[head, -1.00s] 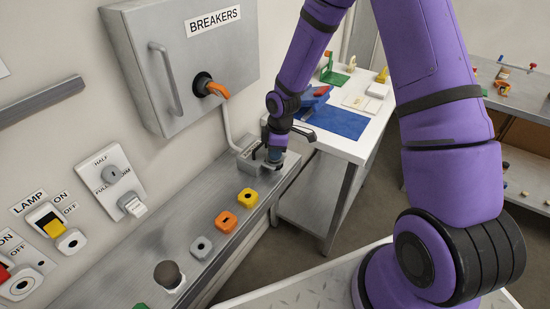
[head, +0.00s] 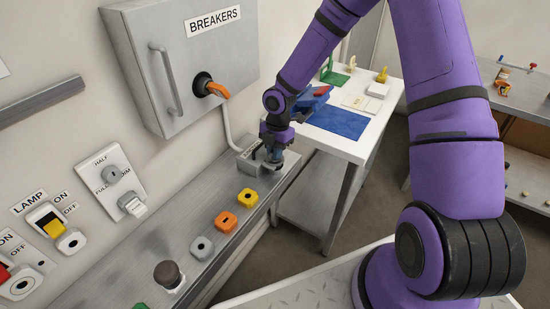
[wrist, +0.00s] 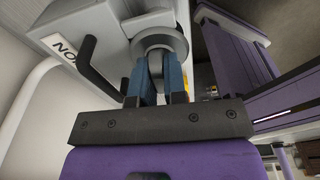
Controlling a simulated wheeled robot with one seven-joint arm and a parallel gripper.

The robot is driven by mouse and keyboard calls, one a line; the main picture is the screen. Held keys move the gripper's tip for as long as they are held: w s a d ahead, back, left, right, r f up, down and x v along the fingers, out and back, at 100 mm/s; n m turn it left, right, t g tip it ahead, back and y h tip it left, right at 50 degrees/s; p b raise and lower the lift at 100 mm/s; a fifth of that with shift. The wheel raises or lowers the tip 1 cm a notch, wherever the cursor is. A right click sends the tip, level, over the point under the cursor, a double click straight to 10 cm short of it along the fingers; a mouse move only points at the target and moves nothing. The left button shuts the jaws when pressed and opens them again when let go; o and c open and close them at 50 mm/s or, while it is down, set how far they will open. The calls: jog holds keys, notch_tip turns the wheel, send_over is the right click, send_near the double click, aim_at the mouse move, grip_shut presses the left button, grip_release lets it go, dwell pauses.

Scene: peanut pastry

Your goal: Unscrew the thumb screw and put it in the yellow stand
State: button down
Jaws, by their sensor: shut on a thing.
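My gripper (head: 273,156) is at the grey block (head: 247,162) at the far end of the metal bench. In the wrist view its two blue fingers (wrist: 160,80) are shut on the thumb screw (wrist: 160,38), a round grey knob against the block. Whether the screw is still threaded in the block cannot be told. The yellow stand (head: 247,196) is a small yellow block with a dark hole on top. It sits on the bench, nearer than my gripper, and its hole looks empty.
An orange stand (head: 226,222) and a grey stand (head: 202,248) line the bench, with a dark round knob (head: 169,275) nearer. A black lever (wrist: 88,62) juts from the block beside my fingers. The breaker box (head: 185,60) hangs on the wall above.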

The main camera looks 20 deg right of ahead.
jog(key=shift+n, duration=0.4)
jog(key=shift+r, duration=0.75)
dwell(0.5)
jog(key=shift+r, duration=1.35)
